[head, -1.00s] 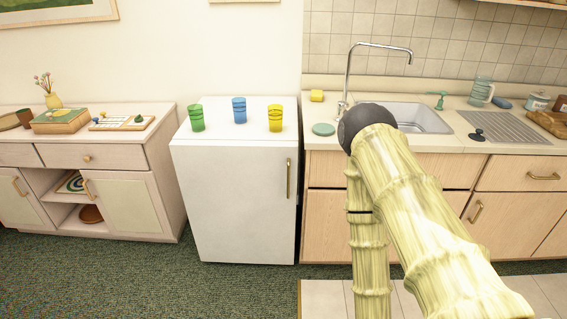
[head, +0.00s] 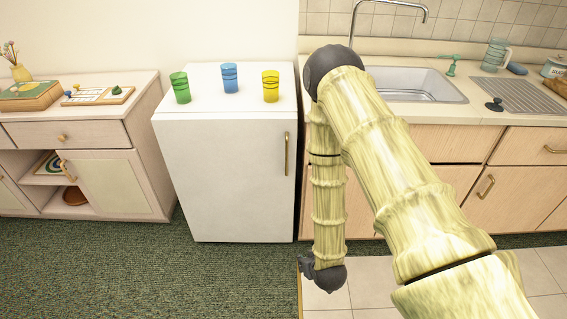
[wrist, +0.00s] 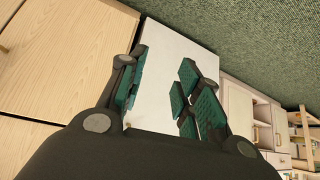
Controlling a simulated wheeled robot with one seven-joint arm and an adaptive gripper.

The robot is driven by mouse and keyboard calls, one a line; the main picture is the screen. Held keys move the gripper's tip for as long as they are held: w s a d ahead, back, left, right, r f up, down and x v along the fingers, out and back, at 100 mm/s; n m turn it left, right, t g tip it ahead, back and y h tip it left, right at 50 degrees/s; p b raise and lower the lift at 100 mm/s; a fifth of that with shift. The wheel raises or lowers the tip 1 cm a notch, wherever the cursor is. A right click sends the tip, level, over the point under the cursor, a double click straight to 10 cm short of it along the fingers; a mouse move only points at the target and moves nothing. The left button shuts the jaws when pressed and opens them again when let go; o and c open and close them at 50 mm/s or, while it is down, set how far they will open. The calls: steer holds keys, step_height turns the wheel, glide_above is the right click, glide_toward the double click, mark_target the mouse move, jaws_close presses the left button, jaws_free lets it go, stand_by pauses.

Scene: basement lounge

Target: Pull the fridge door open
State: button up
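The small white fridge (head: 225,180) stands against the wall in the head view, and its door is shut. A vertical brass handle (head: 287,154) is on the right side of the door front. In the wrist view the white fridge (wrist: 175,45) shows between and beyond the fingers. My gripper (wrist: 158,72) is open, its teal-padded fingers apart, with nothing held between them. In the head view my arm reaches down to the right of the fridge, and the gripper itself cannot be clearly made out. The handle is not clear in the wrist view.
Green (head: 180,88), blue (head: 230,78) and yellow (head: 271,86) cups stand on the fridge top. Wooden sink cabinets (head: 450,150) adjoin on the right. A pale sideboard (head: 110,185) stands left. The green carpet (head: 150,275) before the fridge is clear.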

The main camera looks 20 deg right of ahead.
steer(key=w+d+r+t+b, duration=0.1)
steer(key=w+r+t, duration=0.15)
steer(key=w, duration=0.55)
steer(key=w+r+t+b, duration=0.1)
steer(key=w+r+t, duration=0.15)
steer(key=w, duration=0.45)
steer(key=t+h+b, duration=0.1)
steer(key=t+b, duration=0.1)
steer(key=t, duration=0.3)
glide_toward(287, 157)
steer(key=w, duration=1)
steer(key=shift+w+d+f, duration=0.2)
steer(key=shift+w+d, duration=0.15)
steer(key=shift+d, duration=0.05)
jaws_close()
